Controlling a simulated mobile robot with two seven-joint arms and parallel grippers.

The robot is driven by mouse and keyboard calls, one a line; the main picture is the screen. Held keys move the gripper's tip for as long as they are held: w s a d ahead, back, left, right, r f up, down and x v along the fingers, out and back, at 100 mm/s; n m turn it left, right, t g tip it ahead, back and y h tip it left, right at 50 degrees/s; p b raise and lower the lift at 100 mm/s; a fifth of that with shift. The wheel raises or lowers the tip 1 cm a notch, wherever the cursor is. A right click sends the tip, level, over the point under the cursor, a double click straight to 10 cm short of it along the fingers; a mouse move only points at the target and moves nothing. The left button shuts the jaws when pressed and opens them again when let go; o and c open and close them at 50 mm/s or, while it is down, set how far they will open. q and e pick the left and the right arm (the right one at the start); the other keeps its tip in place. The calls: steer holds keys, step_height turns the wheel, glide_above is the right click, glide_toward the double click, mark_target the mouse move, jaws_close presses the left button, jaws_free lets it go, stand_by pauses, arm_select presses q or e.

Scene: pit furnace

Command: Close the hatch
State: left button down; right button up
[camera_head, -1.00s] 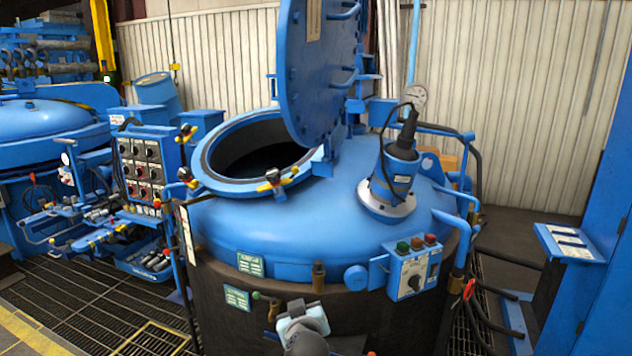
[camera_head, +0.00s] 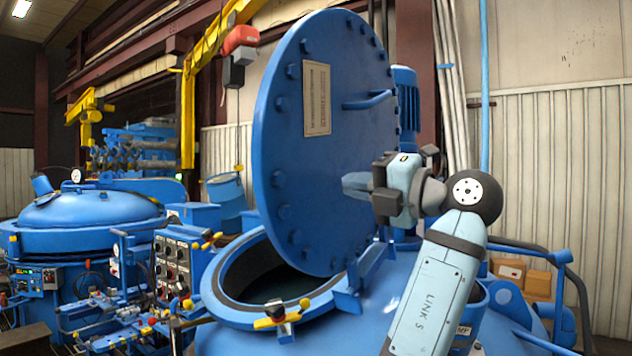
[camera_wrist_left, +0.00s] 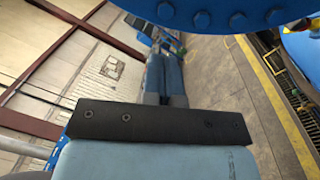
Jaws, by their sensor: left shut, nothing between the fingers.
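The hatch (camera_head: 310,150) is a large round blue lid with bolts around its rim, a label plate and a bar handle (camera_head: 367,100). It stands raised and tilted on its hinge beside the round opening (camera_head: 215,290) of the blue furnace vessel (camera_head: 340,335). My left gripper (camera_head: 350,185) is shut and empty, its fingertips over the hatch's right edge in the head view; I cannot tell if they touch. In the left wrist view the shut fingers (camera_wrist_left: 165,85) show below a blue bolted rim (camera_wrist_left: 225,15). My right gripper is not in view.
A yellow clamp (camera_head: 275,313) sits on the opening's front rim. A control box with knobs (camera_head: 175,265) stands left of the vessel, and another blue furnace (camera_head: 85,210) is further left. Cardboard boxes (camera_head: 508,268) lie behind at the right. A yellow hoist arm (camera_head: 190,100) rises behind.

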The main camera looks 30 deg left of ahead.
arm_select(q)
steer(key=p, duration=0.2)
glide_toward(274, 172)
steer(key=a+p, duration=0.1)
steer(key=a, duration=0.1)
steer(key=a+p, duration=0.1)
steer(key=a, duration=0.1)
steer(key=a+r+p, duration=0.1)
steer(key=a, duration=0.2)
steer(key=shift+w, duration=0.15)
steer(key=shift+a+p, duration=0.2)
steer(key=shift+p, duration=0.1)
steer(key=shift+f, duration=0.1)
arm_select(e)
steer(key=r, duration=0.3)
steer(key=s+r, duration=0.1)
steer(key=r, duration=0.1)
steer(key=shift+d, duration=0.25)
